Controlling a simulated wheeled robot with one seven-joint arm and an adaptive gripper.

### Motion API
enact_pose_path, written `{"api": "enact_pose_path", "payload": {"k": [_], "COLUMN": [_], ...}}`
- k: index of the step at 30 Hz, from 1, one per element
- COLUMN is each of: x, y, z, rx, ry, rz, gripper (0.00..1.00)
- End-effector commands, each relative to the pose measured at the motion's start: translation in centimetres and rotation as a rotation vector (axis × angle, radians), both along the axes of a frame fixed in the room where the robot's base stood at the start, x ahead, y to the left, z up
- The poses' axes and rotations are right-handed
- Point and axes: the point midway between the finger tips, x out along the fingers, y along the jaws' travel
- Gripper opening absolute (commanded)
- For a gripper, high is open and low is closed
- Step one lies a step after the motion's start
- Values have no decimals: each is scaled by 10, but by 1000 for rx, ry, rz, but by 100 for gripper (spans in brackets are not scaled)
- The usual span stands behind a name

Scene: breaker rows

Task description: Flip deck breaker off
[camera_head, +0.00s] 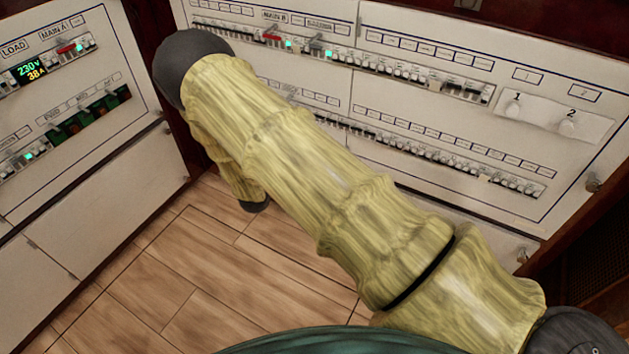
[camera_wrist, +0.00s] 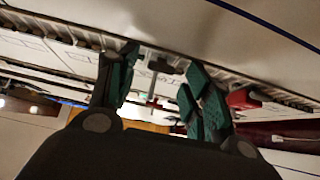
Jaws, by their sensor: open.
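Rows of small white breakers (camera_head: 410,70) run along the right panel and the left panel in the head view. The labels above them are too small to read, so I cannot tell which one is the deck breaker. In the wrist view my gripper (camera_wrist: 160,68) is open, its two teal-padded fingers apart and close to a breaker row. A small pale lever (camera_wrist: 153,88) shows between the fingers, and I cannot tell whether they touch it. A red switch (camera_wrist: 244,98) is just right of the right finger. My arm hides the gripper in the head view.
The left panel (camera_head: 75,170) has a lit display (camera_head: 31,72) and green indicator lights. The right panel (camera_head: 340,95) has red main switches and two round knobs (camera_head: 569,125) at its right end. Wooden floor (camera_head: 180,270) lies clear below.

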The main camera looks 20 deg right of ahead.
Motion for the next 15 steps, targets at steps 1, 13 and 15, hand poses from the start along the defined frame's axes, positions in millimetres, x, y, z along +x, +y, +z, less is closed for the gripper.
{"api": "enact_pose_path", "payload": {"k": [1, 13, 15], "x": [0, -3, -4], "y": [-1, 3, 3], "z": [7, 18, 21], "rx": [17, 176, 216], "ry": [12, 136, 165], "rz": [-3, -3, -3], "gripper": [50, 50, 50]}}
